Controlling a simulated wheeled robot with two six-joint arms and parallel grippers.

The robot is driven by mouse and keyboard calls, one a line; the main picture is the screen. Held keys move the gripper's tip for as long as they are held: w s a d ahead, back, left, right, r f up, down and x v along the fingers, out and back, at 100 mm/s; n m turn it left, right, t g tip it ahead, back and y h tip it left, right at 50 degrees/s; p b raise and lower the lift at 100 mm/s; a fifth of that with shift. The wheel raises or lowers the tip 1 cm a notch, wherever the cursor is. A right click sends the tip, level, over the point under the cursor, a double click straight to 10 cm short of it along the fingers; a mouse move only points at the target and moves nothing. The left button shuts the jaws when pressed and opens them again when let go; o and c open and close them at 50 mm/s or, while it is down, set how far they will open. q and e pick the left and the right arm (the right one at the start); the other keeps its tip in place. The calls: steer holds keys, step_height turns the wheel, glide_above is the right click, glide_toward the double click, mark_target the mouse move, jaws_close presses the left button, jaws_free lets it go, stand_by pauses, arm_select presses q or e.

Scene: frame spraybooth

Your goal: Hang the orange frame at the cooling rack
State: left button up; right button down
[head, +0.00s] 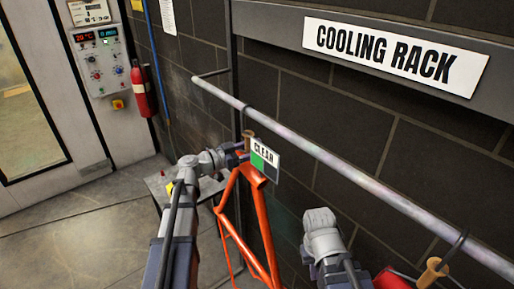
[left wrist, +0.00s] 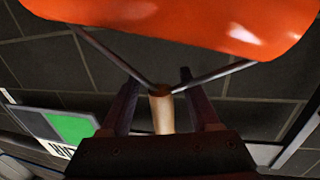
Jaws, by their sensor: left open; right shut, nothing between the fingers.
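The orange frame (head: 264,225) is upright below the rail of the cooling rack (head: 330,158). Its hanger has a wooden grip (head: 248,134) and a dark hook that meets the rail; whether the rail bears the weight, I cannot tell. In the left wrist view, the grip (left wrist: 161,112) stands between the spread fingers of my left gripper (left wrist: 158,98), and two thin wires run from it toward the orange tube (left wrist: 180,20). My left gripper is open around the grip. My right gripper (head: 322,238) is right of the frame, shut and empty; its fingertips are not distinct.
A green-and-white CLEAR sign (head: 264,158) is beside the orange frame's top. A red part (head: 391,280) and another wooden grip (head: 433,270) with a hook are at the lower right. A dark block wall is close behind the rail. Open floor (head: 85,225) lies left.

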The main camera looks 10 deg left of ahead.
arm_select(q)
steer(key=shift+f, duration=0.1)
steer(key=v, duration=0.8)
